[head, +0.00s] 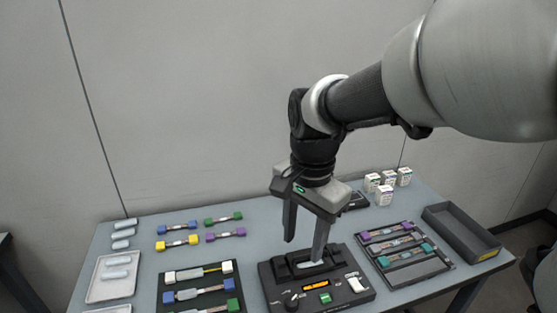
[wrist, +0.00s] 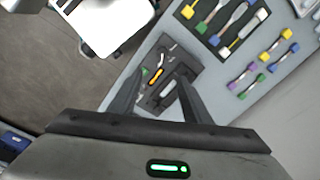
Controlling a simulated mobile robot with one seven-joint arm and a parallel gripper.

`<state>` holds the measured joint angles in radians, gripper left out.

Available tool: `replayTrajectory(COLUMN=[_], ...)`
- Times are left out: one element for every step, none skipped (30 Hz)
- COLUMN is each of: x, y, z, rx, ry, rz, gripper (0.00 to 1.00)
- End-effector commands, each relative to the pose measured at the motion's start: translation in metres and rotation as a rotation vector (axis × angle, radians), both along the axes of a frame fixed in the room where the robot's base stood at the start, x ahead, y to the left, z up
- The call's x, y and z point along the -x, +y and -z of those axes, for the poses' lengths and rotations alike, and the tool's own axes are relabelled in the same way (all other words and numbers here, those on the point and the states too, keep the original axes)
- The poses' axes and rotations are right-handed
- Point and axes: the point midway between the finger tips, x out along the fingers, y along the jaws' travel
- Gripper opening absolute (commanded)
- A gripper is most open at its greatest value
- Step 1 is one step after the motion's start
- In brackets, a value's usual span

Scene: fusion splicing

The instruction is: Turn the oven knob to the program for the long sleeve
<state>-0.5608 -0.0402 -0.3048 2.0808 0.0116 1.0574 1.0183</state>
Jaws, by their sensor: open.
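The oven (head: 270,283) is a black box at the front middle of the table, with a lit orange display (head: 316,287), a green button (head: 325,298) and white switches at its right. Its round dark knob (head: 291,302) is at the front left; its pointer setting is too small to read. My gripper (head: 303,250) is open and empty, pointing down above the back of the oven, behind the knob and apart from it. In the wrist view the oven (wrist: 185,70) lies between and beyond the open fingers, which hide part of it.
Left of the oven is a dark tray (head: 172,296) of colored-end holders; more holders (head: 178,242) lie behind. A pale tray (head: 92,293) with white sleeves stands far left. Right are a rack (head: 437,268), an open grey bin (head: 455,228) and small white boxes (head: 384,195).

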Motion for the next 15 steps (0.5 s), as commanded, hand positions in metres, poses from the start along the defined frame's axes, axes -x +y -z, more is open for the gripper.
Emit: replayTrajectory(x=[-0.004,-0.006,-0.007,-0.008,-0.008,-0.009,-0.009,-0.009,-0.008,-0.008,-0.008,-0.007,-0.008,-0.007,-0.007], y=[0.006,0.008,0.010,0.011,0.012,0.012,0.012,0.012,0.012,0.012,0.012,0.011,0.012,0.011,0.011], z=[0.021,0.025,0.028,0.030,0.032,0.035,0.037,0.039,0.044,0.049,0.055,0.063,0.070,0.077,0.086], rx=[0.014,0.019,0.025,0.028,0.031,0.032,0.032,0.032,0.032,0.032,0.033,0.034,0.034,0.034,0.034], ry=[0.017,0.024,0.030,0.034,0.037,0.038,0.038,0.038,0.040,0.040,0.040,0.041,0.040,0.041,0.041], rz=[0.029,0.048,0.065,0.075,0.082,0.088,0.090,0.090,0.090,0.089,0.088,0.088,0.087,0.088,0.088], gripper=[0.44,0.44,0.44,0.44,0.44,0.44,0.44,0.44,0.44,0.44,0.44,0.44,0.44,0.44,0.44])
